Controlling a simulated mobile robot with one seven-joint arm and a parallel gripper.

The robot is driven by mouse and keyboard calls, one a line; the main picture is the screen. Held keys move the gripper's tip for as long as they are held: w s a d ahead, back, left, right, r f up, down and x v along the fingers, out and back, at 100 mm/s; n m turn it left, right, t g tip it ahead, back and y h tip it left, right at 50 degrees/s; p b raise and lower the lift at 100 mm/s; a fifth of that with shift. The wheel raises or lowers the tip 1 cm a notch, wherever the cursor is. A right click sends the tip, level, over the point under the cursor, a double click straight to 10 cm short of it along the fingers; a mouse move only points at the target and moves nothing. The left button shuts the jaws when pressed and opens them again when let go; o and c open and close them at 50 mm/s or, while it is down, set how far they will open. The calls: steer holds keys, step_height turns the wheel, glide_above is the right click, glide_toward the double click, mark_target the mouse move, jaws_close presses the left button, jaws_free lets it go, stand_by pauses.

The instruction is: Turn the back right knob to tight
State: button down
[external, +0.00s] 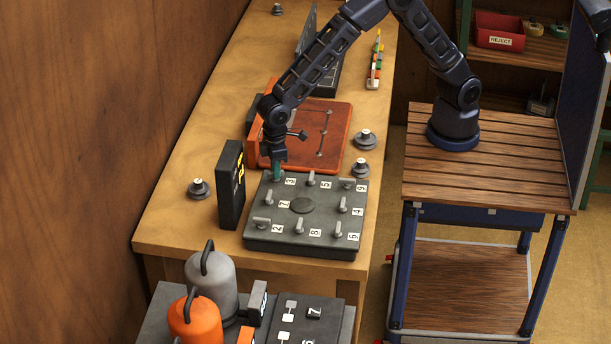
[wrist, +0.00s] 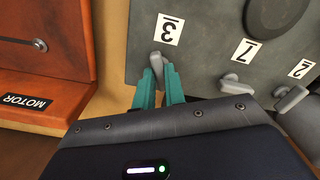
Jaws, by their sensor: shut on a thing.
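White number labels sit beside the knobs. My gripper (external: 277,174) points down at the panel's far left corner in the external view. In the wrist view its teal fingers (wrist: 160,88) are shut on the grey knob (wrist: 157,62) beside label 3 (wrist: 168,29). The knob's lever stands nearly upright in that view, its lower part between the fingers. Any tight marking is not readable. The knob beside label 7 (wrist: 238,84) is free.
A black upright box (external: 231,185) stands left of the panel. An orange-brown unit (external: 335,117) lies behind it, its MOTOR label (wrist: 27,102) showing in the wrist view. Round grey weights (external: 361,168) stand nearby. Orange (external: 193,320) and grey (external: 211,285) canisters stand in front.

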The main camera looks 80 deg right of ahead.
steer(key=shift+m, duration=2.2)
steer(key=c, duration=1.5)
jaws_free()
steer(key=shift+o, duration=0.2)
steer(key=shift+r, duration=0.15)
step_height(320, 180, up, 11)
steer(key=shift+f, duration=0.2)
